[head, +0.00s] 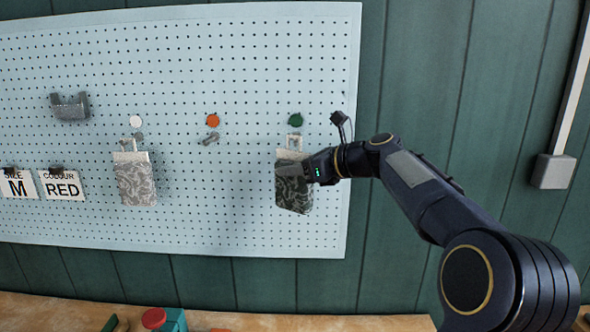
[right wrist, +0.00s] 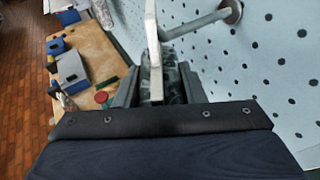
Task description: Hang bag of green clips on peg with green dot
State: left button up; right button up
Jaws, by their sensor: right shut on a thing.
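The bag of green clips (head: 293,194) is a dark patterned pouch with a pale header and hang tab, below the green dot (head: 295,120) on the pegboard. My right gripper (head: 309,166) is shut on its upper part from the right. In the right wrist view, the bag (right wrist: 173,84) is between the fingers of my gripper (right wrist: 154,88), with its white hang tab (right wrist: 152,38) standing up. A grey peg (right wrist: 203,22) reaches from the board to the tab; I cannot tell whether it passes through the hole. My left gripper is not in view.
On the pegboard (head: 235,215), a pale patterned bag (head: 136,182) hangs below the white dot (head: 136,121). An empty peg (head: 209,139) is below the orange dot (head: 212,120). Signs (head: 61,186) and a grey holder (head: 70,107) are left. A workbench (head: 250,322) runs below.

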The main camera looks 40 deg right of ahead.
jog(key=shift+w+d+f, duration=0.25)
jog(key=shift+w+d, duration=0.2)
jog(key=shift+w, duration=0.1)
jog(key=shift+w+d+f, duration=0.25)
jog(key=shift+w+d, duration=0.2)
jog(key=shift+w, duration=0.05)
jog(key=o, duration=1.1)
jog(key=b+v, duration=0.1)
jog(key=v, duration=0.7)
jog(key=shift+b, duration=0.35)
